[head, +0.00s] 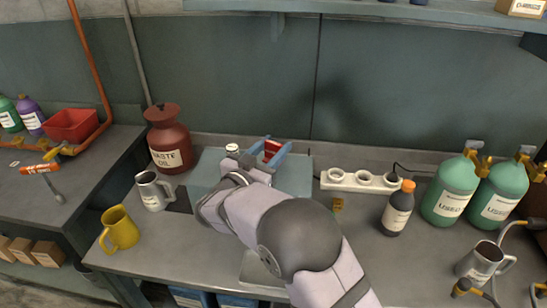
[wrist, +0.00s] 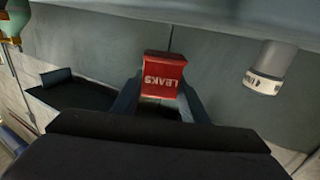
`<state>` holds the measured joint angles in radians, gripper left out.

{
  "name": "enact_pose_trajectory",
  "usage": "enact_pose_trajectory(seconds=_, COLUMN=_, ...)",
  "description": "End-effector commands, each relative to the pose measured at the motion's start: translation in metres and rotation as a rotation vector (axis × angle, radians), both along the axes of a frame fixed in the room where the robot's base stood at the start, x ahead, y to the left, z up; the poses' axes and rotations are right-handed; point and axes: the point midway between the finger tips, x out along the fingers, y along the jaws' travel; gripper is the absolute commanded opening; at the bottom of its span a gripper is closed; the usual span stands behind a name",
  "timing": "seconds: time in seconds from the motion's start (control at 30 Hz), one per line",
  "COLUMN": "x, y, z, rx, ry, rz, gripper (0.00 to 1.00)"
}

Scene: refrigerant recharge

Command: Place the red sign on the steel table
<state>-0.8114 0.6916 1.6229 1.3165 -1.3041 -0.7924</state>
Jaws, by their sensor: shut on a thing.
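The red sign (head: 271,148) is between the blue fingers of my gripper (head: 268,150), at the back middle of the grey metal table (head: 190,250) in the head view. In the wrist view the sign (wrist: 164,76) is a small red block with white lettering reading "LEAKS", upside down in the picture. My gripper (wrist: 161,106) is shut on it. The sign is over or near a grey-green box (head: 207,170); my arm hides part of that box, and I cannot tell whether the sign touches anything below it.
A waste oil can (head: 168,140), a steel mug (head: 152,192) and a yellow mug (head: 120,229) stand to the left. A white socket strip (head: 362,182), a dark bottle (head: 398,209) and green jugs (head: 449,191) stand to the right. A shelf (head: 400,12) hangs above.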

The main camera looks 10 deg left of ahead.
Motion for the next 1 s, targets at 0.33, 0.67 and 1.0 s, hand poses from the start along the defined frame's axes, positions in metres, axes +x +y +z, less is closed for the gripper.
enact_pose_trajectory(seconds=0.33, x=0.0, y=0.0, z=-0.034, rx=-0.001, ry=0.0, rz=-0.001, gripper=0.18)
enact_pose_trajectory(seconds=0.67, x=0.0, y=0.0, z=-0.037, rx=0.0, ry=0.0, rz=0.0, gripper=0.18)
enact_pose_trajectory(seconds=1.0, x=0.0, y=0.0, z=-0.038, rx=0.0, ry=0.0, rz=0.0, gripper=0.59)
